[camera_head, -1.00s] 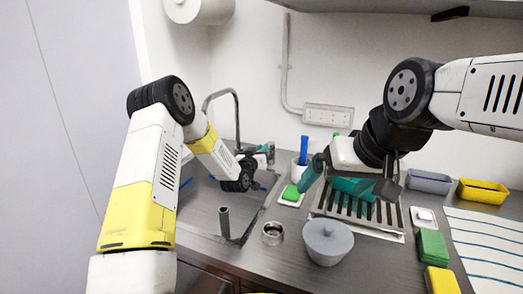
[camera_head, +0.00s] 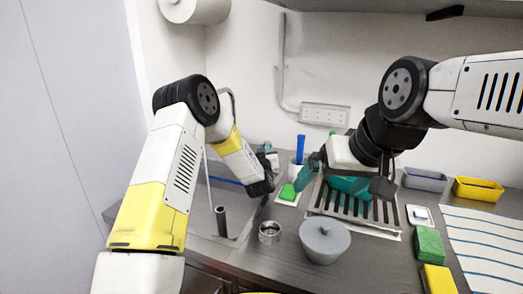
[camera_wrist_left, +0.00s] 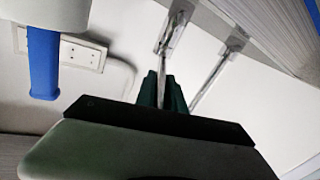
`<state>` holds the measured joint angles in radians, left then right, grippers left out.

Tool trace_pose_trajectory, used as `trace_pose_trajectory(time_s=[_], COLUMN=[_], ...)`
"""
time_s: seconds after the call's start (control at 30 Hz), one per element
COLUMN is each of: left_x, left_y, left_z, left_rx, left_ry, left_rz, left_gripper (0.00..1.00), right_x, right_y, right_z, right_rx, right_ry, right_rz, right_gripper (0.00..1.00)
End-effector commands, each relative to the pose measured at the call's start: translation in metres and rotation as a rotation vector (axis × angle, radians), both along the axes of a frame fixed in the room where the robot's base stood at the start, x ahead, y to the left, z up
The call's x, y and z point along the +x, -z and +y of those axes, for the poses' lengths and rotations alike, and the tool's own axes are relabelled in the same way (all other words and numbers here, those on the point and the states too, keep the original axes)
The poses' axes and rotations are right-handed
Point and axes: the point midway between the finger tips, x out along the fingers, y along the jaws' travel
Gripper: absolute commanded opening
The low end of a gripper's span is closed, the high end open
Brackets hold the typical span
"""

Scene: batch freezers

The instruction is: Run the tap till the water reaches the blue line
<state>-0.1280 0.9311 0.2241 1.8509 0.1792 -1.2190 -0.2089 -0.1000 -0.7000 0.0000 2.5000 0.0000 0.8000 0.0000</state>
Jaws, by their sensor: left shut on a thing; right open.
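A thin pale stream, which looks like running water (camera_head: 208,178), falls from the spout side into the sink (camera_head: 195,222). A blue line (camera_head: 226,181) shows on the sink's inner wall; the water level is hard to make out. My right gripper (camera_head: 328,180) is open and empty over the drain grate.
A grey tube (camera_head: 221,221) stands in the sink. A slotted grate (camera_head: 347,207), green sponges (camera_head: 429,245) and bins (camera_head: 478,190) lie to the right. A blue handle (camera_head: 301,149) stands behind.

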Motion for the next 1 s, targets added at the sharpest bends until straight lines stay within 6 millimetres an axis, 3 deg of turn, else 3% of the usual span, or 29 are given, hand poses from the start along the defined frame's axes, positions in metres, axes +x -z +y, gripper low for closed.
trace_pose_trajectory(time_s=[0.23, 0.27, 0.33, 0.37, 0.73, 1.0], left_x=[0.0, 0.001, 0.0, 0.0, -0.005, -0.048], left_y=[-0.002, -0.002, -0.001, -0.001, 0.0, 0.0], left_z=[0.0, 0.0, 0.0, 0.001, 0.001, 0.004], left_rx=[0.0, 0.0, 0.0, 0.0, 0.001, 0.001], left_ry=[-0.001, -0.001, -0.001, 0.0, 0.001, 0.003], left_rz=[-0.003, -0.003, -0.003, -0.002, 0.0, 0.0], left_gripper=[0.0, 0.2, 0.34, 0.36, 0.36, 0.36], right_x=[0.0, 0.0, 0.0, 0.0, 0.0, 0.0], right_y=[0.0, 0.0, 0.0, 0.0, 0.0, 0.0], right_z=[0.0, 0.0, 0.0, 0.0, 0.0, 0.0], right_rx=[0.0, 0.0, 0.0, 0.0, 0.0, 0.0], right_ry=[0.0, 0.0, 0.0, 0.0, 0.0, 0.0], right_rz=[0.0, 0.0, 0.0, 0.0, 0.0, 0.0], right_gripper=[1.0, 1.0, 1.0, 1.0, 1.0, 1.0])
